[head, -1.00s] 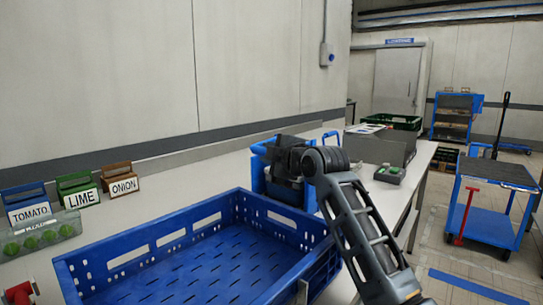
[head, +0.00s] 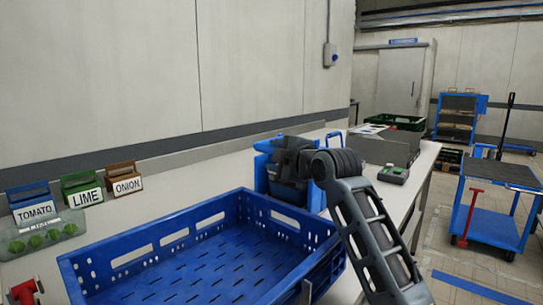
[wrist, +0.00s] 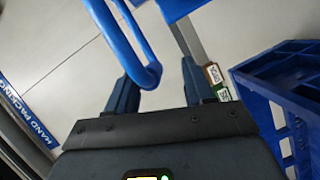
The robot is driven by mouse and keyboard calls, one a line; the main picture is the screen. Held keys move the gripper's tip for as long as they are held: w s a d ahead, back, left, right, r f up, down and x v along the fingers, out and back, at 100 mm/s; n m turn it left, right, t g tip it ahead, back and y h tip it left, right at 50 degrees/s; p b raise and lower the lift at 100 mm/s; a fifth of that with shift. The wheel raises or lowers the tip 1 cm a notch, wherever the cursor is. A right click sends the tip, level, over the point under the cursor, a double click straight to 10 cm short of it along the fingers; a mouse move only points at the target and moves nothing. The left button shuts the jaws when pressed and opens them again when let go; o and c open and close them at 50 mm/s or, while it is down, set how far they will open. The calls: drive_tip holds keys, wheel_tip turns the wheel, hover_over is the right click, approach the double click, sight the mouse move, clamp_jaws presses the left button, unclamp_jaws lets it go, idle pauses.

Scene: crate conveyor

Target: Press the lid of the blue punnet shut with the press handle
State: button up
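My gripper (head: 290,165) is at the blue press (head: 262,172) on the bench, behind the blue crate, and covers much of the press in the head view. In the wrist view my gripper (wrist: 162,90) has its two dark blue fingers apart. The looped blue press handle (wrist: 145,50) comes down from the top, with its rounded end in front of the gap between the fingers. I cannot tell whether it touches them.
A large blue crate (head: 150,248) stands empty in front. TOMATO, LIME and ONION boxes (head: 82,190) and a clear punnet of limes (head: 42,232) are at left. A green-button box (head: 394,174) and grey bin (head: 385,150) are at right. Blue trolleys (head: 492,210) stand beyond the bench.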

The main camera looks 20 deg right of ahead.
drive_tip(key=shift+v, duration=2.7)
drive_tip(key=shift+a, duration=0.2)
